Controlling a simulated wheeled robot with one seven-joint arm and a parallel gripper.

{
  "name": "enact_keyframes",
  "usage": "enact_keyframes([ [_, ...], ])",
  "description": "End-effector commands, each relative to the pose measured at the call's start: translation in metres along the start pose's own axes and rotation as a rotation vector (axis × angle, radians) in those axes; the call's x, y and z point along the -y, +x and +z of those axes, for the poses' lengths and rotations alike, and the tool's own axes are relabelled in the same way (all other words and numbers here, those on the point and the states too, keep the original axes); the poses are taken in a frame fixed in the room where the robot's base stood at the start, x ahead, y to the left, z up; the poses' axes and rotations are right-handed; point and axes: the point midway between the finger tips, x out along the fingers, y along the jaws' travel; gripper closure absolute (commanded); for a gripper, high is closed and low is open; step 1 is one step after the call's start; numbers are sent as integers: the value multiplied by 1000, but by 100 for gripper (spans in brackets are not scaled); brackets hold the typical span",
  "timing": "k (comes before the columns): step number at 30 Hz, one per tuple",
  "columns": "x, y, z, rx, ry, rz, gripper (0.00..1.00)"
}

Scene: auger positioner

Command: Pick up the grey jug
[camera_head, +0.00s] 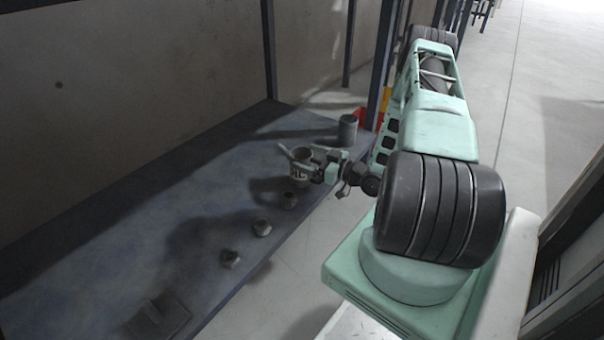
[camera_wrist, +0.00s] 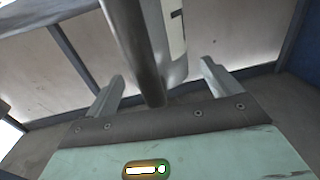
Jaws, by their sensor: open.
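The grey jug (camera_head: 299,171) stands upright on the dark table, with dark markings on its side. My gripper (camera_head: 304,161) is at the jug, reaching in from the right, and partly covers it. In the wrist view the jug's pale body (camera_wrist: 172,40) and a dark bar, which looks like its handle (camera_wrist: 136,50), come down between the two spread fingers. My gripper (camera_wrist: 162,82) is open there, with gaps visible beside both fingers. The jug's base is hidden in the wrist view, and I cannot tell whether a finger touches it.
A grey cylindrical can (camera_head: 348,130) stands behind the jug at the right. A flat dark block (camera_head: 158,318) lies near. The table's left is clear.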

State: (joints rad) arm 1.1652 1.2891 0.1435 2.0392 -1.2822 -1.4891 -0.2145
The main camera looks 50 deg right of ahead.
Motion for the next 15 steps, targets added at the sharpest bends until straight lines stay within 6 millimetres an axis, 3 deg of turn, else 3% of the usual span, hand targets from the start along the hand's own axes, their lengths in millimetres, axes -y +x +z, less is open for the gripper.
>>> enact_keyframes([
  [7, 0, 4, -1, 0, 0, 1, 11],
  [8, 0, 4, -1, 0, 0, 1, 16],
  [15, 0, 4, -1, 0, 0, 1, 83],
])
